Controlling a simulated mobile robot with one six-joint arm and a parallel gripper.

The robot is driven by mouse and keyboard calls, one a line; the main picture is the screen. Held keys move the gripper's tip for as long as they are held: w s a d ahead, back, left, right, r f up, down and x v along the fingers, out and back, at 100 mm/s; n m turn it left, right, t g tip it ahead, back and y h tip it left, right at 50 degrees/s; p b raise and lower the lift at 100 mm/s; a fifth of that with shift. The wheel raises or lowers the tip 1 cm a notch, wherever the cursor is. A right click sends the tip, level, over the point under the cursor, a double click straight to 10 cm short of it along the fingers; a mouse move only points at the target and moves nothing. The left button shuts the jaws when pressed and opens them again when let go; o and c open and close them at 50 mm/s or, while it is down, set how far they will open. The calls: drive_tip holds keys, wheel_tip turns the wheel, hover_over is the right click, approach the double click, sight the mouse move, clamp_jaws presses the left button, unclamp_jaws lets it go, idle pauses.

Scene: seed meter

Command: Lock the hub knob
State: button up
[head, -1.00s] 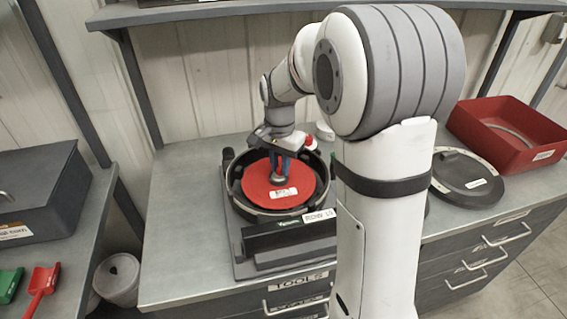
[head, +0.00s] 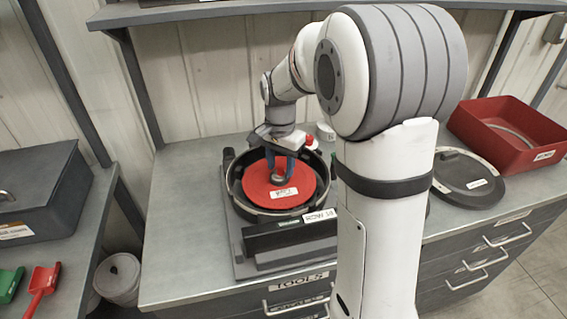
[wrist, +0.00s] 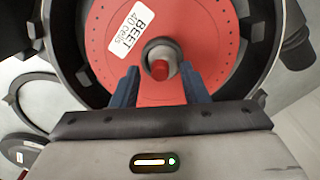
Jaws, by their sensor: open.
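The red seed disc (head: 258,190) lies in the round black meter housing (head: 236,172) on the bench. The grey hub knob (wrist: 152,50) stands at the disc's centre, with a red mark on its near side. In the head view the knob is partly hidden by my fingers. My gripper (head: 279,172) points down over the hub. In the wrist view my gripper (wrist: 161,78) is open, with one blue finger on each side of the knob's near edge and a visible gap on both sides. It holds nothing.
A dark round lid (head: 470,176) lies on the bench to the right, with a red bin (head: 510,128) behind it. A small red-capped item (head: 309,141) stands behind the housing. The bench left of the meter (head: 185,200) is clear.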

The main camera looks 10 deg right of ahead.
sight(281, 169)
wheel_tip(281, 169, up, 8)
drive_tip(key=shift+f, duration=0.2)
drive_tip(key=shift+s, duration=0.1)
drive_tip(key=s+f+n+t, duration=0.2)
drive_tip(key=s+n, duration=0.7)
drive_tip(key=s, duration=1.2)
drive_tip(key=shift+s+d+f+t, duration=0.15)
drive_tip(key=shift+d+f+t, duration=0.25)
drive_tip(key=shift+f, duration=0.1)
drive_tip(key=shift+c, duration=0.4)
